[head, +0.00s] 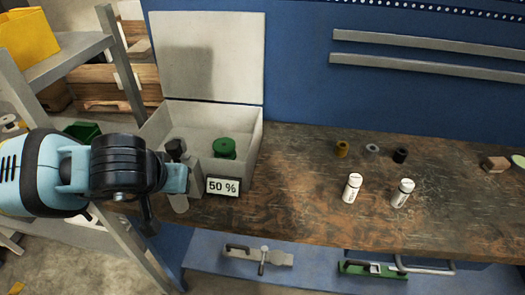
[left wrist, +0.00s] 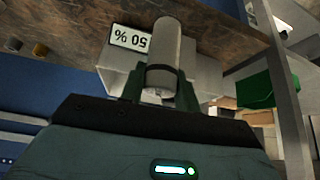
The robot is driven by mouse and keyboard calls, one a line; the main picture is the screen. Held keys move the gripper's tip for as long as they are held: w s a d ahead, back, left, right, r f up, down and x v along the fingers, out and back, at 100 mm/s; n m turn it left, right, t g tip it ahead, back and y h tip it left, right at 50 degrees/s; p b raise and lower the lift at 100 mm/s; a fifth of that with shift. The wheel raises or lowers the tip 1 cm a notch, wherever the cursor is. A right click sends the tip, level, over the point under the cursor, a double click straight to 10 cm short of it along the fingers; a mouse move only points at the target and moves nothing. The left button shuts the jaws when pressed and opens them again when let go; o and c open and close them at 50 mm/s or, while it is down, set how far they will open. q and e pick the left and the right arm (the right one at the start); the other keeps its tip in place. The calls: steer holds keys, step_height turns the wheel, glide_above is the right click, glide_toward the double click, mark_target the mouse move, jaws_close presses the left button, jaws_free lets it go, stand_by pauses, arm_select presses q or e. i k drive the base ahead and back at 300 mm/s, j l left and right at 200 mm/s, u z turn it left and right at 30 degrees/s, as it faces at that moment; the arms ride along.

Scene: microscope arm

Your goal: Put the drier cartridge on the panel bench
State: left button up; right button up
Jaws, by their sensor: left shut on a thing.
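My left gripper (head: 178,180) is shut on a pale grey cylinder, apparently the drier cartridge (head: 180,204), in front of the open grey box. In the left wrist view the cartridge (left wrist: 163,45) stands out between the dark green fingers (left wrist: 158,92), with a dark band near them. In the head view the fingers hide its middle; a dark knob (head: 175,147) shows just above them. The panel bench (head: 300,215) is a worn brown wooden top to the right. I cannot tell whether the cartridge touches anything. My right gripper is not in view.
The open grey box (head: 207,60) holds a green round part (head: 224,148) and bears a "50 %" sign (head: 223,186). Two white labelled cylinders (head: 353,187) (head: 402,193) stand on the bench, with small rings behind. Bare wood lies between sign and cylinders. A metal shelf (head: 75,55) stands left.

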mark_target(423, 191)
steer(key=l+z, duration=0.1)
steer(key=l, duration=2.5)
steer(key=i+l, duration=0.15)
steer(key=i, duration=0.4)
